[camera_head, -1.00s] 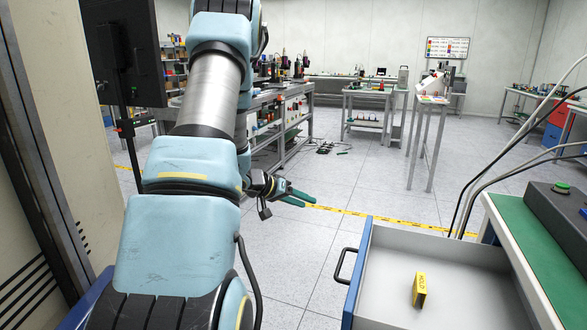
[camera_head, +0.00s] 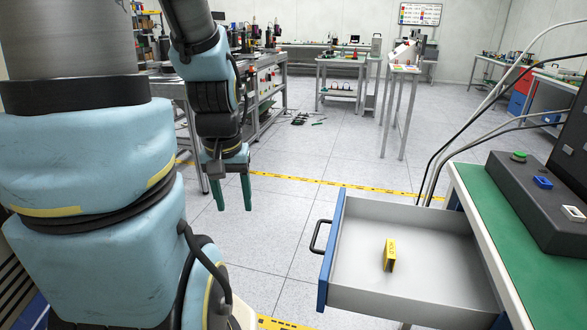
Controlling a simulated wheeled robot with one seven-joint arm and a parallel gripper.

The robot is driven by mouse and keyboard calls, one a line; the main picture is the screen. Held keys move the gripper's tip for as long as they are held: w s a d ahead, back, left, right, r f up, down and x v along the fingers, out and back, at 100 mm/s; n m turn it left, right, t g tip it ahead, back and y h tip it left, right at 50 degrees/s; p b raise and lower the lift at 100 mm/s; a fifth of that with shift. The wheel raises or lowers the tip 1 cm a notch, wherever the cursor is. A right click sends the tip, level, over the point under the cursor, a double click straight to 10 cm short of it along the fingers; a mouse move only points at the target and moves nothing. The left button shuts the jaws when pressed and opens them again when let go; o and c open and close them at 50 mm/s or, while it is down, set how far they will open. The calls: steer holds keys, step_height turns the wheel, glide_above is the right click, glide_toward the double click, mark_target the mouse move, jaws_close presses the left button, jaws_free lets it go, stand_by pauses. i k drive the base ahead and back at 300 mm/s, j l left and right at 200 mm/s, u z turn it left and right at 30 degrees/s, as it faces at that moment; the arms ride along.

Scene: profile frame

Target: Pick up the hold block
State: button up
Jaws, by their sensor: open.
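The hold block (camera_head: 390,255) is a small yellow block with dark lettering. It stands in an open grey drawer (camera_head: 440,297), a little left of the middle of the drawer floor. My gripper (camera_head: 233,194) has green fingers and points downward over the open floor, left of the drawer. Its fingers are apart with nothing between them. It is well away from the block and not touching the drawer.
The drawer's blue front and black handle (camera_head: 319,237) face left. A green-topped bench (camera_head: 500,225) on the right carries a dark control box (camera_head: 545,200) with buttons. Cables hang beside the bench. Tiled floor lies open between my gripper and the drawer.

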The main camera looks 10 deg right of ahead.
mark_target(390, 249)
steer(key=i+j, duration=0.15)
steer(key=j, duration=0.25)
steer(key=i+j, duration=0.1)
steer(key=j, duration=0.3)
steer(key=i+j, duration=0.15)
steer(key=j, duration=0.25)
steer(key=i+j, duration=0.15)
steer(key=j, duration=0.25)
steer(key=i+j, duration=0.1)
steer(key=j, duration=0.3)
